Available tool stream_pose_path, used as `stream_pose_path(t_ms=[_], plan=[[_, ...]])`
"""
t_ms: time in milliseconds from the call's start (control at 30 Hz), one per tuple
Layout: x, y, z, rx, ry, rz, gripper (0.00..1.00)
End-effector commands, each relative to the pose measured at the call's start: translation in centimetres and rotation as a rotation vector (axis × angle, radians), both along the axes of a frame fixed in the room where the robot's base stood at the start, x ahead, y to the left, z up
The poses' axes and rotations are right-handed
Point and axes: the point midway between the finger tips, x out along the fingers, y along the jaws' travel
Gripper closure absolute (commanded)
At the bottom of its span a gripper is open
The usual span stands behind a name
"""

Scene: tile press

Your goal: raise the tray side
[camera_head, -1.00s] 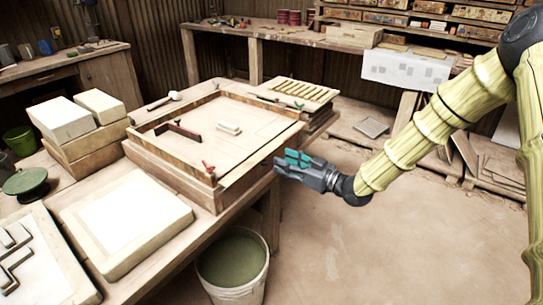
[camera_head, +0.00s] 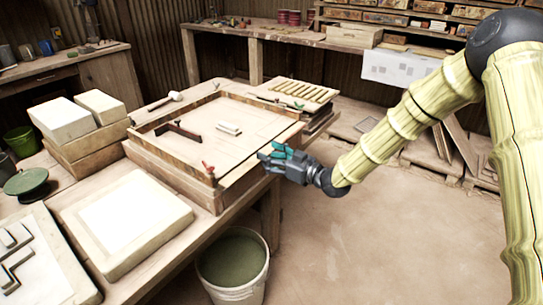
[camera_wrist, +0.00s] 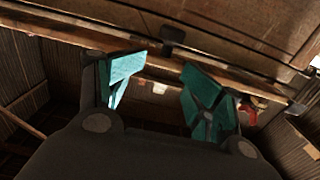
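The wooden tray (camera_head: 168,172) sits on the workbench, with upright walls at the back and front left. Its right-hand edge shows a flat wooden strip (camera_head: 245,176) along the bench edge, which looks lowered. Small red catches stand at the tray's corners, one at the front corner (camera_head: 209,168). My gripper (camera_head: 275,153) is beside that right edge, partly in front of it. In the wrist view its teal fingers (camera_wrist: 163,88) are apart with nothing between them. A wooden beam (camera_wrist: 225,68) with a dark knob (camera_wrist: 172,38) lies beyond the fingers. Contact cannot be told.
A dark angled bar (camera_head: 178,130) and small pale blocks (camera_head: 229,128) lie inside the tray. A mallet (camera_head: 165,99) lies behind it. A slatted rack (camera_head: 300,89) is at the back right. A bucket (camera_head: 233,262) stands below the bench.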

Motion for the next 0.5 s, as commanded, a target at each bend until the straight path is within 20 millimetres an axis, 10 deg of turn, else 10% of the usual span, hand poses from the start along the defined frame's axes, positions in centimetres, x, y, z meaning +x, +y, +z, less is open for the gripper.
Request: stream_pose_path(t_ms=[167, 500], plan=[[0.02, 0.16, 0.20, 0.002, -0.003, 0.002, 0.97], [0.02, 0.26, 0.16, 0.002, -0.003, 0.003, 1.00]])
